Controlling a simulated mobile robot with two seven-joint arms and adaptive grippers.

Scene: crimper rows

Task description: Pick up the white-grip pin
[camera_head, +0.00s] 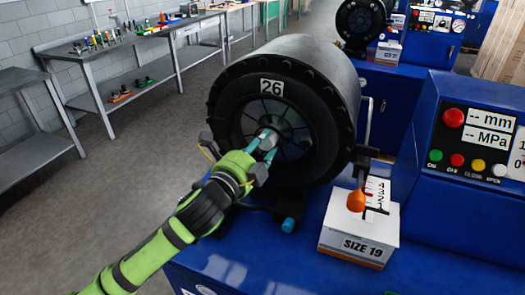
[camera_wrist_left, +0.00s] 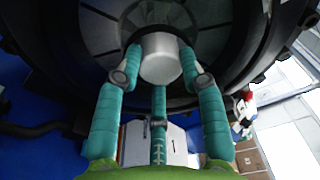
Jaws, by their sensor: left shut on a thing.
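The white-grip pin shows in the left wrist view as a pale cylinder (camera_wrist_left: 161,60) between the fingers, in front of the dark round opening of the crimper head. My left gripper (camera_head: 264,145), green with teal fingers, is shut on this pin at the crimper head (camera_head: 228,100) marked 26. In the head view, the pin's pale grip (camera_head: 268,136) shows only in part between the fingertips. The pin's far end is hidden, so I cannot tell whether it is still inside the head. My right gripper is not in view.
A white SIZE 19 box (camera_head: 346,238) stands on the blue machine base, with an orange-handled tool (camera_head: 356,201) at it. A blue control panel (camera_head: 475,140) rises at the right. Grey workbenches (camera_head: 150,42) with tools line the left wall. The floor between is clear.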

